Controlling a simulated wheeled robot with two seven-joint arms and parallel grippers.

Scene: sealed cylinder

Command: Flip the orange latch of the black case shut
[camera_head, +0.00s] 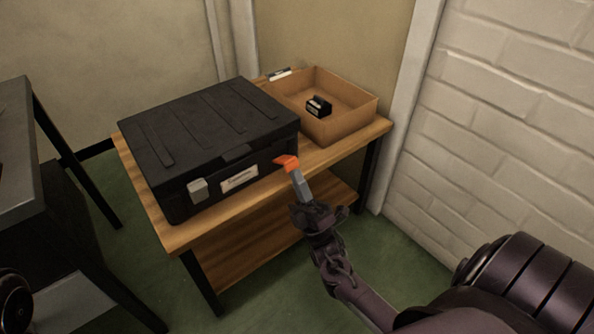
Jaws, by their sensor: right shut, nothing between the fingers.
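The black case (207,125) sits with its lid down on the wooden table. The orange latch (286,161) is at the right end of the case's front side, and it appears to stick out from the case. My right gripper (297,178) is shut and empty. Its fingertips are right at the lower edge of the latch, and I cannot tell whether they touch it. The fingers hide part of the area below the latch. A grey latch (198,190) is on the left of the same front side. My left gripper is not in view.
A white label (239,179) is on the case's front. An open cardboard box (350,120) with a small black object (319,106) inside stands to the right on the wooden table (190,235). A white brick wall (500,120) is at the right.

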